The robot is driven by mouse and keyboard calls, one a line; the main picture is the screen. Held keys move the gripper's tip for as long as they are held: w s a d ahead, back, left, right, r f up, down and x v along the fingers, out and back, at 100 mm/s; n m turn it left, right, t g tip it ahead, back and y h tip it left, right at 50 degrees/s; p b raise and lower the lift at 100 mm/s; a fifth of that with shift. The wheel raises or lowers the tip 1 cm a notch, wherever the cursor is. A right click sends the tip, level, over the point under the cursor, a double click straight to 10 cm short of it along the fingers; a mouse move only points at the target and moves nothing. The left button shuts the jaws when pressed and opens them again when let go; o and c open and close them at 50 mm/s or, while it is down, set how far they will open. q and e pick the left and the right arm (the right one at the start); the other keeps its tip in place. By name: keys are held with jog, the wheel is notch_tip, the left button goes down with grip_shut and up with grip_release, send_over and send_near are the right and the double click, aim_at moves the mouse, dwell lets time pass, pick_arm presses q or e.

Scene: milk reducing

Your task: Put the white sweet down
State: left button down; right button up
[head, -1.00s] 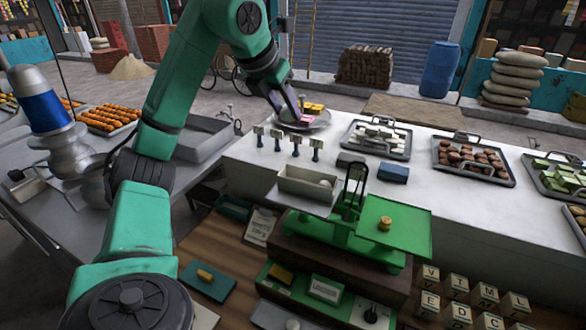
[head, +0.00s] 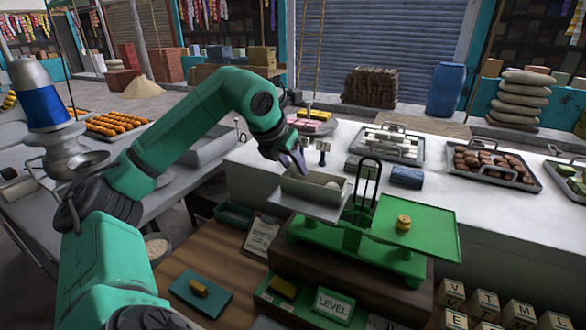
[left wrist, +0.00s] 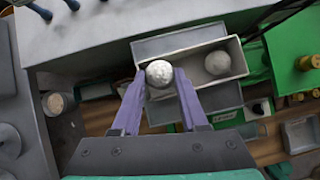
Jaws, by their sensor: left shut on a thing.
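My left gripper (head: 297,166) is at the left end of the open-topped box (head: 315,192) on the scale's left pan. In the left wrist view, the left gripper (left wrist: 160,82) is shut on a round white sweet (left wrist: 159,73). That sweet appears over the box's left part; its exact height above the floor of the box is unclear. My right gripper is out of view.
The scale's upright black loop (head: 368,180) stands just right of the box. Small sign stands (head: 322,150) and a plate of sweets (head: 312,122) are behind it. Trays of sweets (head: 392,146) line the white counter (head: 440,195). A dark blue block (head: 406,177) lies nearby.

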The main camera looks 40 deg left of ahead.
pick_arm(q)
jog(key=shift+s+f+b, duration=0.1)
jog(key=shift+f+b, duration=0.4)
jog(key=shift+f, duration=0.1)
jog(key=shift+c, duration=2.2)
grip_release()
jog(key=shift+r+p, duration=1.1)
jog(key=v, duration=1.1)
jog(key=shift+s, duration=0.2)
jog(key=shift+d, duration=0.1)
